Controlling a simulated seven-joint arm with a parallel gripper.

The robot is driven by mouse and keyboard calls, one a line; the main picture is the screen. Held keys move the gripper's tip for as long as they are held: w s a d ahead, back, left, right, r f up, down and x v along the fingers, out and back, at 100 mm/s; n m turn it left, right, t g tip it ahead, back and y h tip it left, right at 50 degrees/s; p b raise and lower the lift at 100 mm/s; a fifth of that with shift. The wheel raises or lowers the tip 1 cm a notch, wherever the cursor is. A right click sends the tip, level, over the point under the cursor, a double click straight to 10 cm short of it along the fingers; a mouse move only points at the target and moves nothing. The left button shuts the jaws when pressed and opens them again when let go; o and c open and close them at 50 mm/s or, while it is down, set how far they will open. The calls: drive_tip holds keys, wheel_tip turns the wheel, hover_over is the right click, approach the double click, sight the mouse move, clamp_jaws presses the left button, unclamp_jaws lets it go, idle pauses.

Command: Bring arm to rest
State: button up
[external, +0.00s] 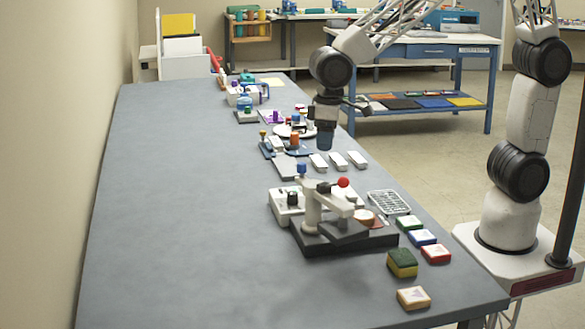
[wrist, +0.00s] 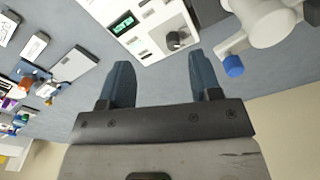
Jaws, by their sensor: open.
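My gripper (external: 325,140) hangs above the right part of the long grey table (external: 180,180), over the row of small white blocks. In the wrist view its two blue fingers (wrist: 160,85) are spread apart with nothing between them. My arm reaches in from the top right of the external view. Below the fingers in the wrist view is a white device with a green display (wrist: 145,30) and a dark knob. The gripper looks clear of the table items, but its exact height is hard to tell.
Several coloured blocks (external: 402,262) and a wire rack (external: 388,202) lie along the right edge. Small tools crowd the far table. The table's left half is bare.

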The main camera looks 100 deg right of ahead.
drive_tip(key=s+a+r+n, duration=0.1)
drive_tip(key=s+r, duration=0.1)
drive_tip(key=s, duration=0.8)
drive_tip(key=s+a+r+n+t, duration=0.1)
drive_tip(key=s+r, duration=0.2)
drive_tip(key=s, duration=0.6)
drive_tip(key=s+r+n+t, duration=0.1)
drive_tip(key=s+r+n, duration=0.1)
drive_tip(key=s, duration=0.8)
drive_tip(key=shift+s+a+r, duration=0.35)
drive_tip(key=shift+a+r, duration=0.05)
drive_tip(key=shift+r, duration=0.2)
